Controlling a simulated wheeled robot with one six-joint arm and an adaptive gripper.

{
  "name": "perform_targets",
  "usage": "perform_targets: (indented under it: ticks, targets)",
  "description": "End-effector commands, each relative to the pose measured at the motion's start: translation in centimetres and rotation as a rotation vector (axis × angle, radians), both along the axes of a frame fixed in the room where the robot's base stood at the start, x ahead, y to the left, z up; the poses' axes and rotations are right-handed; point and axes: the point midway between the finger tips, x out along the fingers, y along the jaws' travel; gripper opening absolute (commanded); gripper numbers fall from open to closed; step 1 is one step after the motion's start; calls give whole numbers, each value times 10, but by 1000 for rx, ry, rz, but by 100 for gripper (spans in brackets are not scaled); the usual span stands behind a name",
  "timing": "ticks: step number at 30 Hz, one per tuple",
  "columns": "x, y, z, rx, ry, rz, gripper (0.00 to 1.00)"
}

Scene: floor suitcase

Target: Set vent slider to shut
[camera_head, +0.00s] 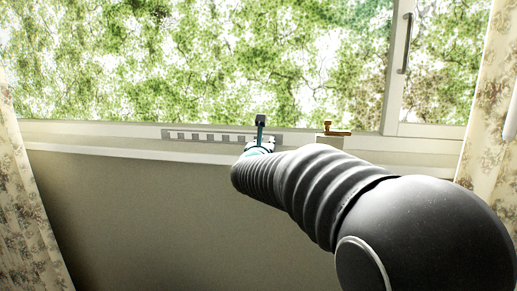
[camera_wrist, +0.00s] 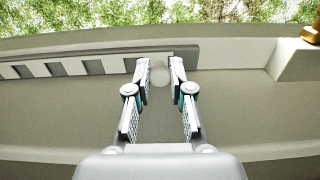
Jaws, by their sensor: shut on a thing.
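The vent (camera_head: 205,136) is a pale strip with a row of dark slots, set in the window frame below the glass. In the wrist view, its open slots (camera_wrist: 55,69) show to the left of my gripper, and the strip near the gripper looks plain. A pale round slider knob (camera_wrist: 160,74) sits between my fingertips. My gripper (camera_wrist: 160,70) is shut on this knob, one finger on each side. In the head view, my gripper (camera_head: 260,143) is at the right end of the vent, and my arm hides the knob.
A brass latch (camera_head: 337,129) stands on a pale block (camera_head: 328,139) just right of my gripper. A window handle (camera_head: 407,45) is at upper right. Floral curtains (camera_head: 30,215) hang at both sides. The wall below the ledge is clear at left.

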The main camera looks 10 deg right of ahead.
Motion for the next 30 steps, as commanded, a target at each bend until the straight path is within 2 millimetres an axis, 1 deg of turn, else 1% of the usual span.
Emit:
perform_targets:
  ticks: [3,9,10,11,12,23,26,30]
  targets:
    - [1,-5,0,-1,1,-10,0]
    - [1,-3,0,-1,2,-6,0]
    - [2,-3,0,-1,3,-6,28]
    - [2,-3,0,-1,3,-5,36]
    - [2,-3,0,-1,3,-6,46]
    - [-2,-6,0,-1,1,-12,46]
    - [-10,-2,1,-1,1,-11,46]
    - [-32,8,1,0,0,-8,46]
